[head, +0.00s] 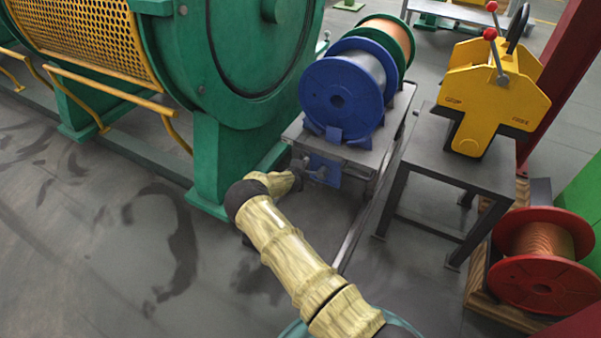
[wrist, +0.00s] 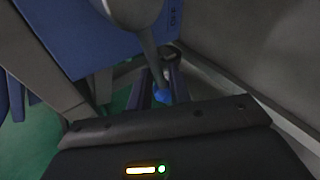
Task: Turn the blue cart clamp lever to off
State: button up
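The blue clamp panel (head: 324,168) is on the near end of the reel cart, below the blue reel (head: 343,95). A grey lever (wrist: 146,50) comes down from the top and ends in a blue tip (wrist: 162,97). My gripper (wrist: 163,80) has one dark finger on each side of the lever's lower end. Whether the fingers press on it is unclear. In the head view my gripper (head: 300,166) is at the panel's left, its fingers hard to make out.
A green machine post (head: 212,165) stands close left of the cart. A dark table (head: 440,160) with a yellow device (head: 490,95) stands to the right. A red reel (head: 542,265) lies at the lower right. The floor (head: 120,230) at left is clear.

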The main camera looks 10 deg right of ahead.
jog(key=shift+a, duration=0.1)
jog(key=p+v, duration=0.8)
jog(key=v, duration=0.9)
jog(key=shift+s, duration=0.15)
jog(key=shift+r, duration=0.1)
jog(key=s+d+r+m+g+y+p, duration=0.15)
jog(key=s+r+m+g+p, duration=0.4)
jog(key=s+r, duration=1.1)
jog(key=s+d+r+m+g+y+p, duration=0.1)
jog(key=s+r+m+g+y+p, duration=0.15)
jog(key=s+r+m, duration=1)
notch_tip(320, 180, up, 44)
jog(key=n+t+p, duration=0.1)
jog(key=n+p, duration=0.3)
jog(key=p, duration=3.4)
jog(key=shift+s+y, duration=0.3)
jog(key=shift+s, duration=0.15)
